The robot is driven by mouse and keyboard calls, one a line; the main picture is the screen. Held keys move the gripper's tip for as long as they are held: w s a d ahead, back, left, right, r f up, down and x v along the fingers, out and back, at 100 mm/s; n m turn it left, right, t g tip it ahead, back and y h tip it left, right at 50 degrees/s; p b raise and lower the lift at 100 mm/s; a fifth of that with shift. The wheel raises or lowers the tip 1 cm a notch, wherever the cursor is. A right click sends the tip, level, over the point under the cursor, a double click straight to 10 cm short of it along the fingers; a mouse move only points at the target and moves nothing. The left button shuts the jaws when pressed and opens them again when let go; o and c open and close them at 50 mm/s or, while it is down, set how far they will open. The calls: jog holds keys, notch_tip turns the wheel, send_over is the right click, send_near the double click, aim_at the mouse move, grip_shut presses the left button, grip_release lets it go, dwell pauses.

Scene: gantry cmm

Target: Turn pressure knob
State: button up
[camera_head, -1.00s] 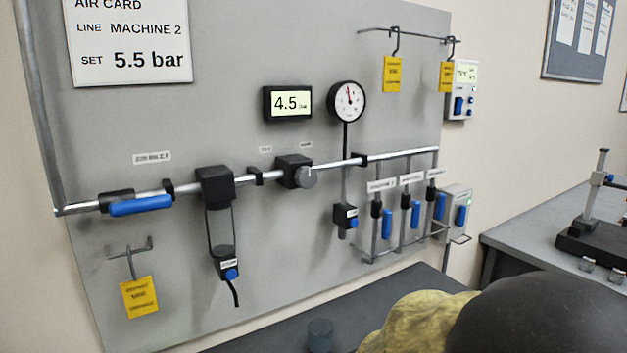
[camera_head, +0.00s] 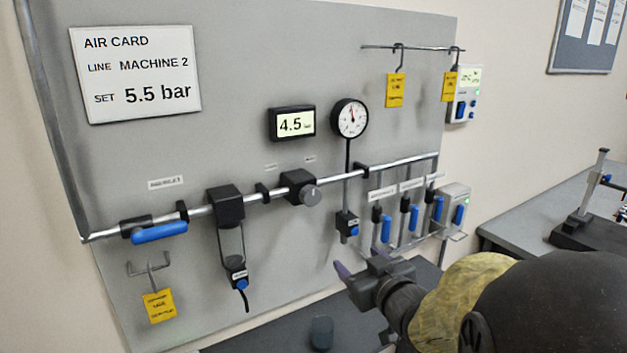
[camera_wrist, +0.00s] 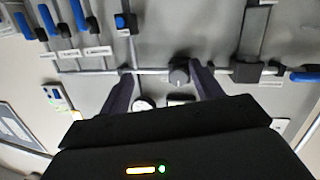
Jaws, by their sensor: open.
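The pressure knob (camera_head: 310,195) is a grey round dial on a black regulator block (camera_head: 293,181) on the pipe. The digital display (camera_head: 291,123) above it reads 4.5, and the air card (camera_head: 136,73) says machine 2, set 5.5 bar. A round gauge (camera_head: 349,118) hangs beside the display. My gripper (camera_head: 354,262) is open, low and to the right of the knob, apart from it. In the upside-down wrist view the knob (camera_wrist: 178,72) shows beyond and between the spread fingers of my gripper (camera_wrist: 162,86).
A blue-handled valve (camera_head: 159,233) and a filter bowl (camera_head: 231,243) are left of the knob. Several blue levers (camera_head: 386,229) stand to the right. Yellow tags (camera_head: 158,305) hang from hooks. A dark bench (camera_head: 265,338) lies below the panel.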

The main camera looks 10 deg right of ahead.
notch_tip(320, 180, up, 7)
jog(key=s+a+n+t+y+p, duration=0.1)
jog(key=y, duration=0.1)
jog(key=shift+a+f+n+t+y, duration=0.2)
jog(key=shift+n+t+y, duration=0.1)
jog(key=shift+n, duration=0.1)
jog(key=shift+p, duration=0.3)
jog(key=p, duration=1)
send_near(313, 199)
jog(key=p+x, duration=0.3)
jog(key=x, duration=0.6)
jog(key=shift+w+a, duration=0.1)
jog(key=shift+w, duration=0.25)
jog(key=c, duration=1)
